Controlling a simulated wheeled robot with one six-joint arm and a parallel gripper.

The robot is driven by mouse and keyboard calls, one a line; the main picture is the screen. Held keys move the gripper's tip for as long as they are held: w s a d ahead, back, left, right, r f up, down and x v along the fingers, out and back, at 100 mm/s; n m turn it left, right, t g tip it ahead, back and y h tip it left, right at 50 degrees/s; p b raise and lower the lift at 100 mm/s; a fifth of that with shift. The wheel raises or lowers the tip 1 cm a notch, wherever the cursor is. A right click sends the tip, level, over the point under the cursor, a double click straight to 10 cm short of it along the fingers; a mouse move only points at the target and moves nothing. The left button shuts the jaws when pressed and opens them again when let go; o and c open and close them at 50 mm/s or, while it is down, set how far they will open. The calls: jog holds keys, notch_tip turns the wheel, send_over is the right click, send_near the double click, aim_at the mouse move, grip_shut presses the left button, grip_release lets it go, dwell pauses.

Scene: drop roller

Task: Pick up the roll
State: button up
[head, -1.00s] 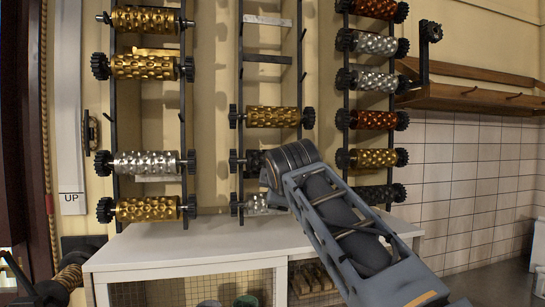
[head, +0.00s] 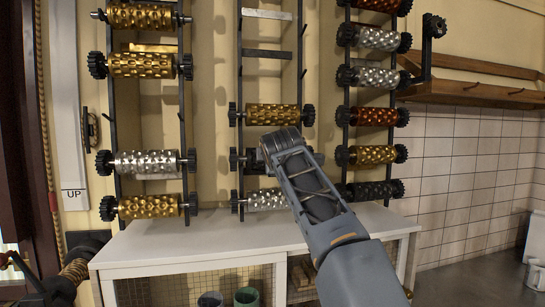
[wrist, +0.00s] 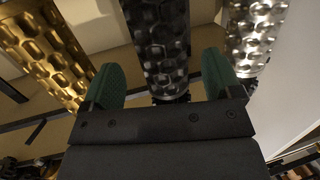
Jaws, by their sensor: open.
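A dark, dimpled roll (wrist: 158,40) is straight ahead of my gripper (wrist: 160,82) in the wrist view. The green fingertips are apart, one on each side of the roll's near end; I cannot tell whether they touch it. In the head view the dark roll (head: 249,161) hangs in the middle rack, mostly hidden behind my wrist. A gold roll (head: 273,116) is just above it and a silver roll (head: 266,199) just below. In the wrist view the gold roll (wrist: 43,50) is at left and the silver roll (wrist: 255,35) at right.
The left rack holds gold and silver rolls (head: 147,163). The right rack holds red, silver, gold and dark rolls (head: 372,155). A white counter (head: 200,245) stands below the racks, its top largely clear. A wooden shelf (head: 470,92) is on the right wall.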

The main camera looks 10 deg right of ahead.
jog(key=p+x, duration=0.2)
jog(key=x, duration=0.2)
jog(key=shift+w+d, duration=0.15)
jog(key=shift+d, duration=0.05)
jog(key=shift+w+f, duration=0.15)
jog(key=shift+w, duration=0.1)
jog(key=shift+c, duration=0.4)
grip_shut()
jog(key=shift+s+r, duration=0.1)
jog(key=shift+r, duration=0.15)
